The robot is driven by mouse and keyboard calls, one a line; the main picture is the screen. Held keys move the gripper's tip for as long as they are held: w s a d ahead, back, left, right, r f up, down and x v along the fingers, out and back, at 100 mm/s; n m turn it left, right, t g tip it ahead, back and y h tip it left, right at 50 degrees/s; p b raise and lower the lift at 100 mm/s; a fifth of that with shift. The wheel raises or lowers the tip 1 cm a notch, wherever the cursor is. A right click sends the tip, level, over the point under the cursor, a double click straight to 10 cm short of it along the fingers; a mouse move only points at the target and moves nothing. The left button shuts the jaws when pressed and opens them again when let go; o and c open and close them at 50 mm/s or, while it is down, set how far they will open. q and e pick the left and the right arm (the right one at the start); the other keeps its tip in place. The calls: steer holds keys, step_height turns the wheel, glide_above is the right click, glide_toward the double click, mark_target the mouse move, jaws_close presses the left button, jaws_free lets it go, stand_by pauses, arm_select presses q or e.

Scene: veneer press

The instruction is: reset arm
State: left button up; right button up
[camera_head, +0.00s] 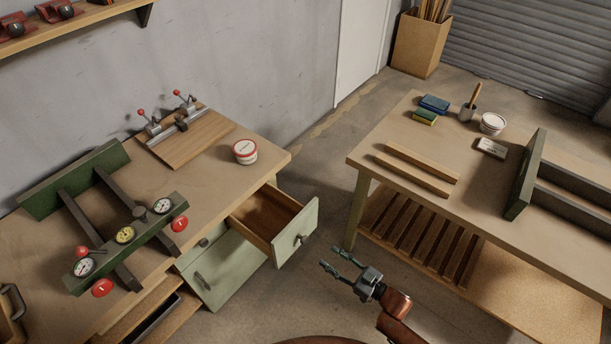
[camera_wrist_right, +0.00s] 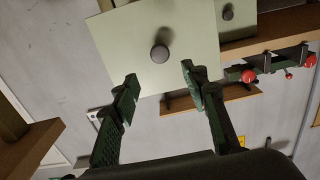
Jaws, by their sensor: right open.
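My right gripper (camera_head: 333,258) is open and empty, low over the floor between the two benches in the head view. Its arm comes in from the bottom. The pulled-out drawer (camera_head: 296,232) with a pale green front is up and left of the gripper in that view. In the right wrist view, the two fingers of my right gripper (camera_wrist_right: 160,78) are spread apart with nothing between them. The drawer front (camera_wrist_right: 140,25) and its dark round knob (camera_wrist_right: 159,53) show just beyond the fingertips; the knob appears free of them. My left gripper is not in view.
The left bench (camera_head: 215,170) carries a green press frame (camera_head: 122,236) with dials, a clamp jig (camera_head: 180,128) and a white-and-red tub (camera_head: 245,151). The right bench (camera_head: 400,130) holds wood strips (camera_head: 416,170) and a green-fronted press (camera_head: 525,175). Open floor (camera_head: 320,190) lies between them.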

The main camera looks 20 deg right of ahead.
steer(key=s+d+f+m+g+h, duration=0.1)
steer(key=s+d+f+g+h, duration=0.25)
steer(key=f, duration=0.65)
steer(key=s+d+f+m+h, duration=0.2)
steer(key=s+d+f, duration=0.3)
steer(key=f, duration=0.5)
steer(key=s+d+f+m+g+h, duration=0.1)
steer(key=s+d+f+g+h, duration=0.3)
steer(key=f, duration=0.6)
steer(key=s+a+f+g, duration=0.1)
steer(key=s+f, duration=0.4)
steer(key=s, duration=0.7)
steer(key=s+a+f+g, duration=0.2)
steer(key=s+f+g, duration=0.2)
steer(key=s, duration=0.8)
steer(key=s+a+f+m+g+p, duration=0.1)
steer(key=s+a+f+g, duration=0.1)
steer(key=s+f, duration=0.6)
steer(key=s, duration=0.5)
steer(key=shift+f, duration=0.2)
